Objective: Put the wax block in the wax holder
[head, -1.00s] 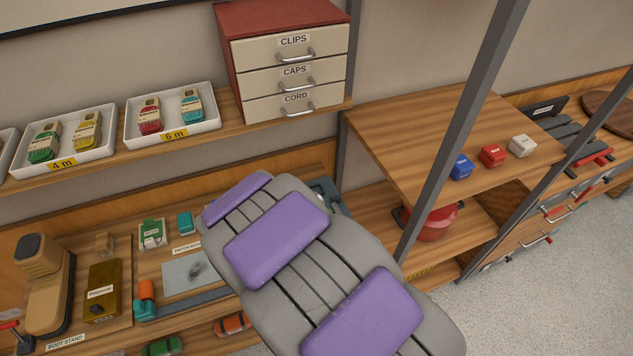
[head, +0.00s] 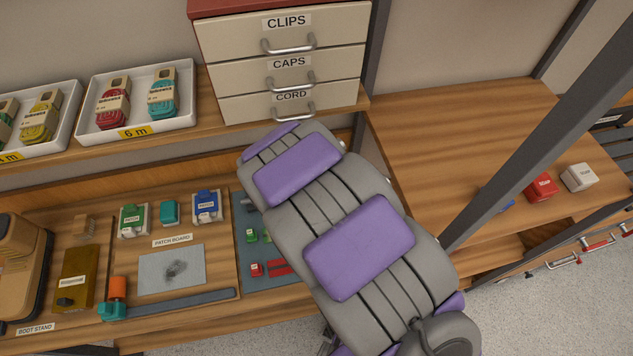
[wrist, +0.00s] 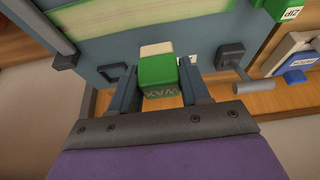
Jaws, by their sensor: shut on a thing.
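In the wrist view, my gripper (wrist: 158,78) is shut on a green wax block (wrist: 161,92) with a pale end and the word WAX on its face. One finger is on each side of the block. A blue-grey surface (wrist: 90,22) lies beyond it. In the head view my arm hides the gripper and the held block. I cannot make out the wax holder for certain in either view.
Beyond the block, the wrist view shows a dark bracket (wrist: 110,72), a handled fitting (wrist: 235,68) and a large green-and-cream piece (wrist: 150,8). The head view shows a blue-grey mat (head: 283,284), a patch board (head: 195,264) and a drawer cabinet (head: 285,70).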

